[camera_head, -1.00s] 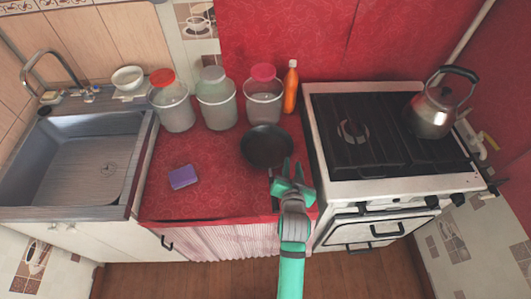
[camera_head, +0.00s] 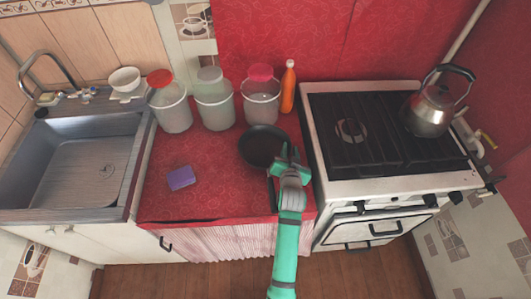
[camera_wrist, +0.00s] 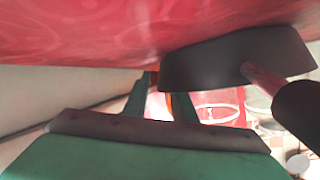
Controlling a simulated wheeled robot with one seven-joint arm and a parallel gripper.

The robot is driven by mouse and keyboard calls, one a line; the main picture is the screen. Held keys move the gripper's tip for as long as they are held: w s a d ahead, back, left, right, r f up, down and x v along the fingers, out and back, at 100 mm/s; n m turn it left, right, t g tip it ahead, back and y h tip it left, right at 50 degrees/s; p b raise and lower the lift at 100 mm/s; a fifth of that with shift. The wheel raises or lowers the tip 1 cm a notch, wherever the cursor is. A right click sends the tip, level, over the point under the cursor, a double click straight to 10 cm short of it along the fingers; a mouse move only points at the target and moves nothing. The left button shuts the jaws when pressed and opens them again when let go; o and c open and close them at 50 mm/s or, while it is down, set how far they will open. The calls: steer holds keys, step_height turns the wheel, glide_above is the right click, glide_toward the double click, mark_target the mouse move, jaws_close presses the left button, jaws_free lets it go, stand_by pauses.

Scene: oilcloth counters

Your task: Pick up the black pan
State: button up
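The black pan (camera_head: 261,147) lies on the red counter left of the stove. Its handle (camera_head: 272,190) points toward the counter's front edge. My gripper (camera_head: 287,154) is at the pan's right side, beside the handle and partly over the rim in the picture. In the wrist view the pan (camera_wrist: 225,62) shows its dark side wall, and its handle (camera_wrist: 298,108) runs off to the right. My gripper (camera_wrist: 160,104) has its two fingers apart there, with no part of the pan between them.
Several jars (camera_head: 213,105) stand at the back of the counter, with an orange bottle (camera_head: 288,88) at their right. A purple sponge (camera_head: 180,178) lies at left. The stove (camera_head: 385,135) bears a kettle (camera_head: 430,110). The sink (camera_head: 85,165) is at far left.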

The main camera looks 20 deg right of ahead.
jaws_close()
steer(key=shift+s+d+f, duration=0.1)
steer(key=shift+s+f, duration=0.05)
steer(key=shift+f, duration=0.15)
stand_by(1.0)
steer(key=shift+r, duration=0.15)
